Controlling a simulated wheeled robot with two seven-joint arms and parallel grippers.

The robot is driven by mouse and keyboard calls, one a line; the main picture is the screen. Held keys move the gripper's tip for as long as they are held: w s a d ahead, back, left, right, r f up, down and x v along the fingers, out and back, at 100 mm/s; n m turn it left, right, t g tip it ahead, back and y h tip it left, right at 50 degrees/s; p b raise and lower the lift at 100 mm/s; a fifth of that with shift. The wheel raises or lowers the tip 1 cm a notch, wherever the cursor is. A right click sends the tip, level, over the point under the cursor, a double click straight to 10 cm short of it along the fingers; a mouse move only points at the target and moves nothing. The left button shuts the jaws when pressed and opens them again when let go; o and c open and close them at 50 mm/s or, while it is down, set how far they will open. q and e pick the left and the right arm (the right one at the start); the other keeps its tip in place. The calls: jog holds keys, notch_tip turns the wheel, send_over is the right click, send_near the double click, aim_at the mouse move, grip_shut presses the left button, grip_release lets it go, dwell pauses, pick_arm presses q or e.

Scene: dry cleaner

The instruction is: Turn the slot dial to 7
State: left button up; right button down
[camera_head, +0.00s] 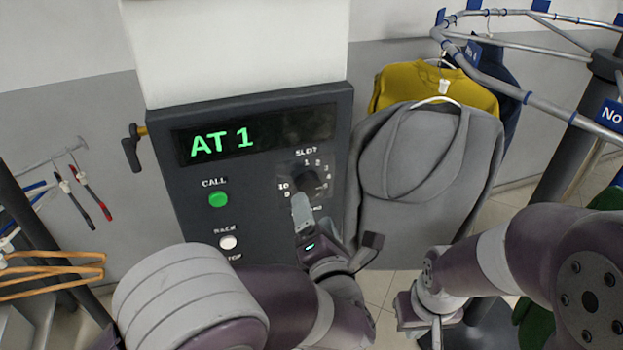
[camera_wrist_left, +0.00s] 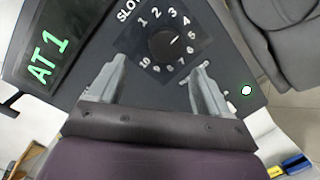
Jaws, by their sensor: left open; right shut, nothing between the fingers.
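The slot dial (camera_head: 306,181) is a dark round knob on the dark control panel (camera_head: 262,100), ringed by white numbers 1 to 10. In the left wrist view the dial (camera_wrist_left: 166,45) shows a short pale mark that appears to point near 5. The panel's display (camera_head: 253,137) reads "AT 1" in green. My left gripper (camera_head: 303,207) is open in front of the dial. Its fingertips (camera_wrist_left: 163,65) are spread on either side of the dial; I cannot tell whether they touch the panel. My right gripper (camera_head: 437,332) is shut and empty at the bottom right, away from the panel.
A green call button (camera_head: 218,199) and a white rack stop button (camera_head: 228,242) are left of the dial. A grey hooded garment (camera_head: 428,180) and a yellow one (camera_head: 437,88) hang close to the panel's right. Wooden hangers (camera_head: 50,267) are at the left.

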aim_at(311, 189)
pick_arm(q)
jog(key=w+p, duration=0.2)
jog(key=w, duration=0.4)
jog(key=shift+w+d, duration=0.1)
jog(key=shift+d, duration=0.05)
jog(key=shift+w, duration=0.3)
jog(key=shift+a, duration=0.5)
jog(key=shift+w, duration=0.1)
pick_arm(e)
jog(key=r, duration=0.3)
jog(key=shift+w+d, duration=0.15)
jog(key=shift+d, duration=0.15)
pick_arm(q)
jog(key=shift+d+f, duration=0.1)
jog(key=shift+d, duration=0.1)
jog(key=c, duration=1)
